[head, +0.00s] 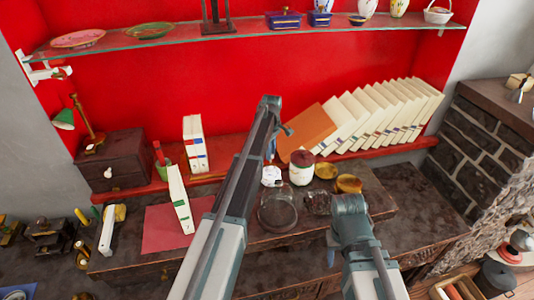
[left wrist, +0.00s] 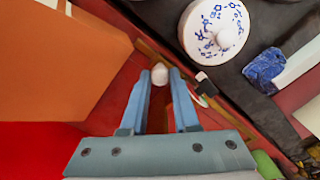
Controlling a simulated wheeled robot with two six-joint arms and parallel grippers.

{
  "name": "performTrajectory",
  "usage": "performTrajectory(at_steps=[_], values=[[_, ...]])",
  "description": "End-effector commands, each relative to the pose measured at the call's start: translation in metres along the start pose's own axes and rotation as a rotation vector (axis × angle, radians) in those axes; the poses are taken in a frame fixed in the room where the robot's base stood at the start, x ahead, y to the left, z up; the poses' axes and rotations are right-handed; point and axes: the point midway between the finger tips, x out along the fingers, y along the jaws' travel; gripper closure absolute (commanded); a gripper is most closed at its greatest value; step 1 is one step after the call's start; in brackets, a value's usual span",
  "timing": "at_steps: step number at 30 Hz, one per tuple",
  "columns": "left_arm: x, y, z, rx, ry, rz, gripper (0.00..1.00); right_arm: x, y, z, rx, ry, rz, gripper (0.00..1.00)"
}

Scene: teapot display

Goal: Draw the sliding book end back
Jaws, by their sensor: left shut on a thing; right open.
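A tilted orange panel (head: 308,128), which looks like the book end, leans beside a row of leaning cream books (head: 372,112) on the red shelf. In the left wrist view the orange panel (left wrist: 60,60) fills the upper left. My left gripper (left wrist: 160,74) is shut on a small white knob (left wrist: 159,75) close to a brown wooden rail. How the knob joins the panel is hidden. In the head view my left gripper (head: 270,152) is mostly hidden behind its arm, left of the panel. My right gripper (head: 348,205) is open over the desk, apart from the panel.
A white lidded jar (head: 301,167), yellow bowls (head: 347,184) and a glass dome (head: 277,208) stand on the desk near my arms. Upright books (head: 194,144) and a dark drawer box (head: 112,160) are at the left. A glass shelf (head: 240,33) runs above.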

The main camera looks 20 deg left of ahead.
Motion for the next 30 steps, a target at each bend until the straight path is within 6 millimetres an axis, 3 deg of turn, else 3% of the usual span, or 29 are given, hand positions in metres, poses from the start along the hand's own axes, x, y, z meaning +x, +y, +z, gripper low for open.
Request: performTrajectory(at_steps=[6, 7, 11, 23, 30], values=[[0.0, 0.0, 0.0, 0.001, -0.001, 0.0, 1.0, 0.0, 0.0, 0.0, 0.0, 0.0, 0.0, 0.5], [0.0, 0.0, 0.0, 0.001, -0.001, 0.0, 0.66, 0.0, 0.0, 0.0, 0.0, 0.0, 0.0, 0.5], [0.0, 0.0, 0.0, 0.0, -0.001, 0.0, 0.43, 0.0, 0.0, 0.0, 0.0, 0.0, 0.0, 0.5], [-0.002, 0.0, 0.0, 0.0, 0.0, 0.0, 0.41, -0.002, 0.0, 0.0, 0.0, 0.0, 0.0, 0.5], [-0.019, 0.0, 0.0, 0.0, 0.0, 0.0, 0.41, -0.019, 0.002, 0.001, 0.0, 0.0, 0.0, 0.5]])
